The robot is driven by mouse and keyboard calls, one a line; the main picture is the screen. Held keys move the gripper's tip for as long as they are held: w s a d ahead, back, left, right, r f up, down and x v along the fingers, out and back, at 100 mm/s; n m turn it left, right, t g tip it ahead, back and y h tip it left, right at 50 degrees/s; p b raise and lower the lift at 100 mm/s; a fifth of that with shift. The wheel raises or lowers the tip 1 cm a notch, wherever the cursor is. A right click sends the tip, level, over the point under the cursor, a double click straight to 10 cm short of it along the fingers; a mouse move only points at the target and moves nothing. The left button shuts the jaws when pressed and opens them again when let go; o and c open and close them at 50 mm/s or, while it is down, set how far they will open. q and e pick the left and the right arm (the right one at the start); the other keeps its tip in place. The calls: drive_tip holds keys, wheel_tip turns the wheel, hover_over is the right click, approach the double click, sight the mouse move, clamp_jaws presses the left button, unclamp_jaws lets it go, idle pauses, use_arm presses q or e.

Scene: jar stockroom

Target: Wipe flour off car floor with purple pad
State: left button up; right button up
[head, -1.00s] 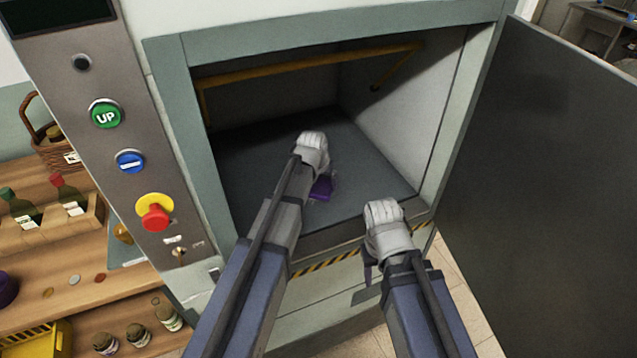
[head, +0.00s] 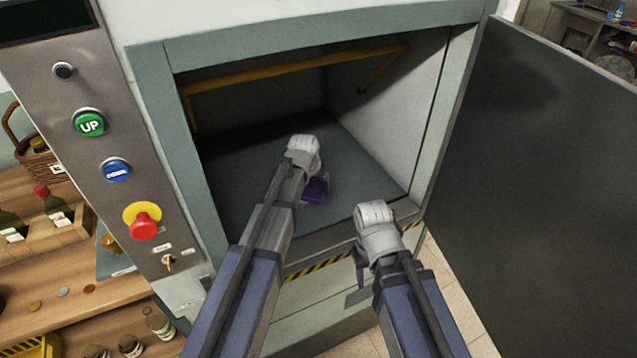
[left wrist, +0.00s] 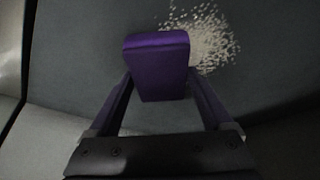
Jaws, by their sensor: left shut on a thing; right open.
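The purple pad (head: 314,190) is in my left gripper (head: 308,180), inside the lift car over its floor. In the left wrist view the pad (left wrist: 158,65) sits between the two fingers of my left gripper (left wrist: 160,85), which is shut on it. Pale flour (left wrist: 207,35) lies in a speckled patch on the dark grey car floor (left wrist: 85,60), beyond and right of the pad, partly hidden by it. Whether the pad touches the floor I cannot tell. The car floor also shows in the head view (head: 240,180). My right gripper (head: 360,268) is open and empty outside the car's front sill.
A yellow rail (head: 290,68) runs around the car's inside walls. The open door (head: 540,190) stands at right. The control panel (head: 110,130) with buttons is at left, beside a wooden shelf (head: 70,265) with bottles. A striped edge (head: 318,266) marks the sill.

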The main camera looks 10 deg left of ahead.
use_arm(q)
drive_tip(key=shift+s+a, duration=0.45)
drive_tip(key=shift+a, duration=0.3)
drive_tip(key=shift+s+a, duration=0.5)
drive_tip(key=shift+a, duration=0.25)
drive_tip(key=shift+s+a, duration=0.5)
drive_tip(key=shift+a, duration=0.2)
drive_tip(key=shift+s+a+r, duration=0.1)
drive_tip(key=shift+s+a, duration=0.4)
drive_tip(key=shift+a, duration=0.25)
drive_tip(key=shift+s+a, duration=0.45)
drive_tip(key=shift+a, duration=0.25)
drive_tip(key=shift+w, duration=0.1)
drive_tip(key=shift+w+a, duration=0.45)
drive_tip(key=shift+w, duration=0.2)
drive_tip(key=shift+w+a, duration=0.4)
drive_tip(key=shift+w, duration=0.2)
drive_tip(key=shift+w+d, duration=0.1)
